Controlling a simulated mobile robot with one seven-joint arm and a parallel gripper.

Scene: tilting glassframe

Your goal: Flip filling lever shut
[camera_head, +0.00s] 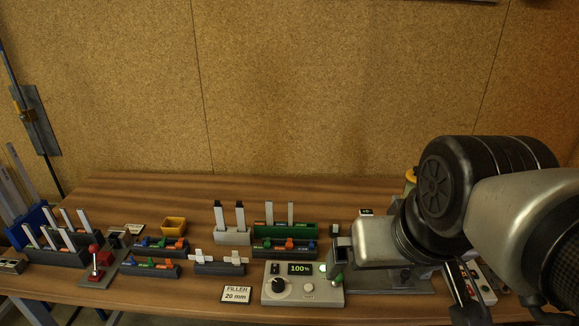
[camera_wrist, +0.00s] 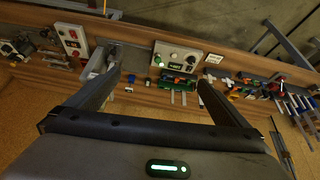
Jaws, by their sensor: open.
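A lever with a red knob (camera_head: 95,250) stands about upright on a dark base at the left of the bench. A grey control box (camera_head: 303,285) with a green "100%" display stands at the front middle, also seen in the wrist view (camera_wrist: 189,58). A card (camera_head: 237,294) reading "FILLER 20 mm" lies beside it. I cannot tell for sure which part is the filling lever. My gripper (camera_wrist: 160,80) is open and empty, its fingers spread above the bench. Its left finger overlaps a grey fixture in the wrist view; contact cannot be told. My arm hides the bench's right side in the head view.
Racks of coloured parts (camera_head: 285,228) and a yellow bin (camera_head: 173,225) fill the middle and left of the bench. A box with red and white buttons (camera_wrist: 72,38) stands at the other end. A cork wall (camera_head: 300,90) closes the back. Clear wood lies behind the racks.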

